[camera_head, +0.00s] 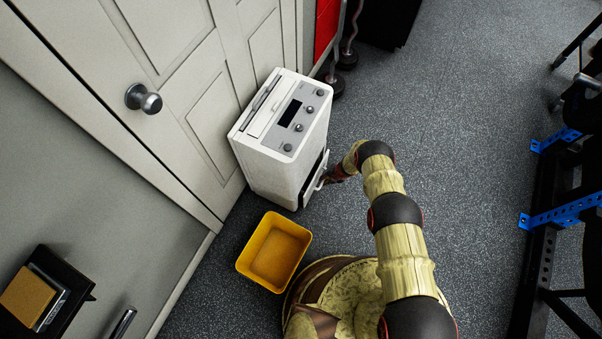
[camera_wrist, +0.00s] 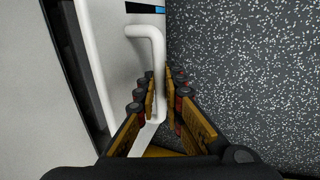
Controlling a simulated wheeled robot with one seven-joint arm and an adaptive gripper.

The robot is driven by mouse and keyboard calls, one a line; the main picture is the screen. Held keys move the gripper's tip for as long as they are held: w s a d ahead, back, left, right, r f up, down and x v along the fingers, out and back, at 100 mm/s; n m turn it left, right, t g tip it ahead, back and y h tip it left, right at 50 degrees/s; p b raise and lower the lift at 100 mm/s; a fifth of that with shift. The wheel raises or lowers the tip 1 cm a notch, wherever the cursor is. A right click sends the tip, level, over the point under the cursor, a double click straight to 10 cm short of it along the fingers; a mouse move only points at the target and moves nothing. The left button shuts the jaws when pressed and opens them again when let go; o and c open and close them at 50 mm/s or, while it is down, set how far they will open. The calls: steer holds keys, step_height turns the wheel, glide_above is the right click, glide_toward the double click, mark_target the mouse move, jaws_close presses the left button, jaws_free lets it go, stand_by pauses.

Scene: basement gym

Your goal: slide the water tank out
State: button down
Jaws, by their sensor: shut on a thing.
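A white dehumidifier (camera_head: 275,170) stands on the floor by the door, with a grey control panel and small dark screen on top. Its water tank (camera_head: 314,182) is low on the side facing my arm. A dark gap shows between the tank front and the body in both views. The tank front (camera_wrist: 110,45) carries a white bar handle (camera_wrist: 158,60). My gripper (camera_head: 327,178) is at this handle; in the wrist view its fingers (camera_wrist: 161,88) lie on both sides of the bar and are shut on it. The tank's inside is hidden.
A yellow open bin (camera_head: 273,252) stands on the floor just in front of the dehumidifier, close to my base. A white door (camera_head: 185,90) is behind. A black rack with blue brackets (camera_head: 560,210) stands at the right. The speckled grey floor (camera_head: 460,130) between is clear.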

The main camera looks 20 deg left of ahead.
steer(key=s+d, duration=0.2)
steer(key=d, duration=1.6)
steer(key=shift+s+d, duration=0.15)
steer(key=shift+s, duration=0.1)
stand_by(2.0)
steer(key=c, duration=1.8)
jaws_free()
steer(key=shift+o, duration=0.2)
steer(key=shift+s, duration=0.1)
